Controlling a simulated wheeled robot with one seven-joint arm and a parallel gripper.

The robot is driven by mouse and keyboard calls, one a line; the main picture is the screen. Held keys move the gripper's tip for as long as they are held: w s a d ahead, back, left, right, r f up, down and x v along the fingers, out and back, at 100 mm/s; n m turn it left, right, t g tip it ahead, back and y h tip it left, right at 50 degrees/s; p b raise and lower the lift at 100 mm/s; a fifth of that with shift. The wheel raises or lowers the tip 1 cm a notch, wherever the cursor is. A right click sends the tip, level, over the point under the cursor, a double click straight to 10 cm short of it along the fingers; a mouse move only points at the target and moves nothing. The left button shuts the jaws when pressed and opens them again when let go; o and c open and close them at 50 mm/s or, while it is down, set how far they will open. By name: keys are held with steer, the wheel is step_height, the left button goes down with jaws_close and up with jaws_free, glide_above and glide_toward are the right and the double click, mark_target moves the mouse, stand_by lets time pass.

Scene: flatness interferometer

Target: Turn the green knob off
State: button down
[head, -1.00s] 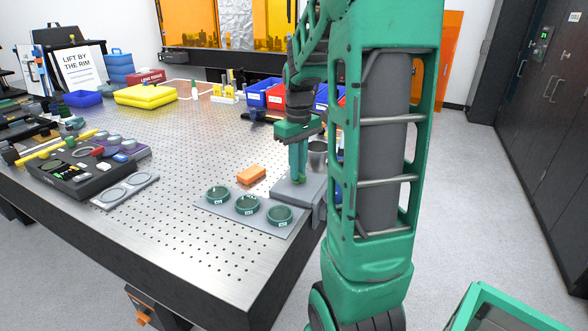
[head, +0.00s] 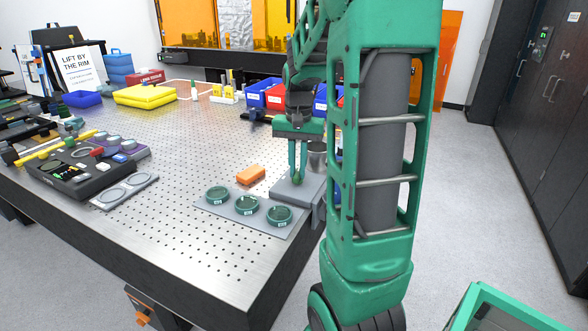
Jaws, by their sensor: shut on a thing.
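My gripper (head: 297,178) points straight down over the flat grey box (head: 291,194) near the table's right edge. Its two green fingers are close together, shut on the green knob at the box's top. The fingers hide most of the knob, and its green blends with theirs, so I cannot read its setting. The box sits flat on the perforated table.
A grey plate (head: 225,212) with three dark green rings lies left of the box. An orange block (head: 251,175) is behind the plate. A grey metal cup (head: 317,158) stands close right of my gripper. The perforated table (head: 200,150) is clear at centre.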

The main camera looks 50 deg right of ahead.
mark_target(296, 172)
steer(key=shift+w+a+m, duration=0.1)
steer(key=shift+m, duration=1.1)
steer(key=c, duration=1.8)
jaws_free()
steer(key=shift+o, duration=0.2)
step_height(296, 172, up, 11)
steer(key=shift+f, duration=0.1)
